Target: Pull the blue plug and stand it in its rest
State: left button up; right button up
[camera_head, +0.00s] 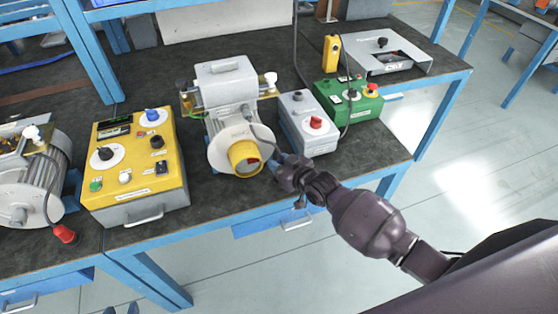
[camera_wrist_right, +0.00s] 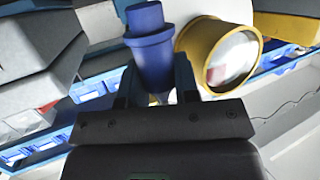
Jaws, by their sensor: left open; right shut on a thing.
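My right gripper (camera_head: 279,164) is shut on the blue plug (camera_wrist_right: 150,45), just right of the blower's yellow round outlet (camera_head: 245,158). In the right wrist view the plug stands between the two fingers of my right gripper (camera_wrist_right: 157,88), beside the yellow outlet (camera_wrist_right: 218,55). In the head view the gripper mostly hides the plug, and a dark cable runs from the blower (camera_head: 226,120) toward it. I cannot tell whether the plug sits in a socket, and I cannot make out its rest. My left gripper (camera_head: 121,309) shows only its fingertips at the bottom edge, apart and empty.
A yellow control box (camera_head: 135,165) stands left of the blower, with another blower (camera_head: 30,180) and its red plug (camera_head: 64,234) beyond. A grey box with a red button (camera_head: 305,125) and a green box (camera_head: 348,100) stand right. Bare bench top (camera_head: 365,148) lies at front right.

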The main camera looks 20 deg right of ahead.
pick_arm(q)
jog(key=shift+s+f, duration=0.1)
jog(key=shift+s, duration=0.2)
jog(key=shift+w, duration=0.1)
dwell(0.3)
jog(key=shift+w, duration=0.2)
pick_arm(e)
jog(key=shift+f, duration=0.3)
pick_arm(q)
jog(key=shift+s+f+b, duration=0.3)
jog(key=shift+s+f, duration=0.05)
jog(key=shift+f, duration=0.1)
pick_arm(e)
jog(key=shift+f, duration=0.45)
pick_arm(q)
jog(key=shift+w+f+b, duration=0.2)
jog(key=shift+f+b, duration=0.15)
pick_arm(e)
jog(key=shift+f, duration=0.55)
pick_arm(q)
jog(key=shift+s+f, duration=0.15)
jog(key=shift+s, duration=0.15)
pick_arm(e)
jog(key=o, duration=1.1)
jog(key=shift+c, duration=0.2)
jog(key=shift+s, duration=0.1)
